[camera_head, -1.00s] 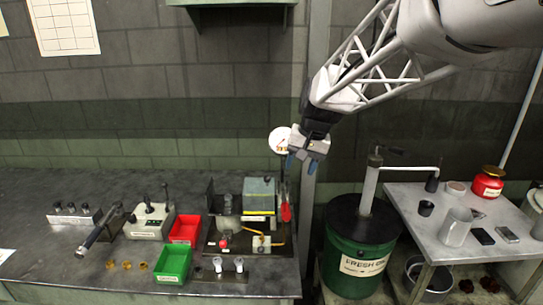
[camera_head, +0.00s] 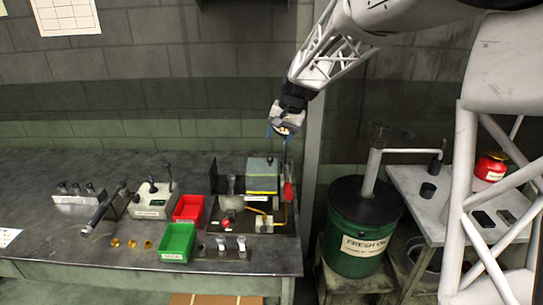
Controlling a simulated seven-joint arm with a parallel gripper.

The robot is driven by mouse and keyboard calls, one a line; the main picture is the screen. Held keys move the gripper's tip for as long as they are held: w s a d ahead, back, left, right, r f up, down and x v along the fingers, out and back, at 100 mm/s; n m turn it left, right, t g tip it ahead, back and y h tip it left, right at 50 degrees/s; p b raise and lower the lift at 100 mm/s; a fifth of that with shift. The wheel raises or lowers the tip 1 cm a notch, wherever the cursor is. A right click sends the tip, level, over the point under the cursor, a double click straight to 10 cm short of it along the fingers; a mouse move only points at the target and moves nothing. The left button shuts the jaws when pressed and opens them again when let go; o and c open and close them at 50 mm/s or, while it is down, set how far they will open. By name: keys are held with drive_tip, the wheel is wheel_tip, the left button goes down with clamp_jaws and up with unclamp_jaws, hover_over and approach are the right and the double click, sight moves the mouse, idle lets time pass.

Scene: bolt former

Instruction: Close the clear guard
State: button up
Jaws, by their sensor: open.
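The bolt former (camera_head: 262,180) stands near the right end of the bench, a boxy grey block with a yellow edge, a red handle on its right side and small parts in front. I cannot clearly make out the clear guard; a thin dark upright panel (camera_head: 213,177) stands at the machine's left side and may be part of it. My gripper (camera_head: 282,136) is open and empty, fingers pointing down, above and behind the machine's right side. It is apart from the machine.
A red bin (camera_head: 188,208) and a green bin (camera_head: 177,242) sit left of the machine. A lever control box (camera_head: 152,200) stands farther left. A green oil drum (camera_head: 362,228) with a pump stands right of the bench. A side table (camera_head: 412,183) holds a red can (camera_head: 490,167).

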sight(271, 157)
drive_tip(key=shift+f, duration=0.1)
drive_tip(key=shift+x, duration=3.8)
clamp_jaws()
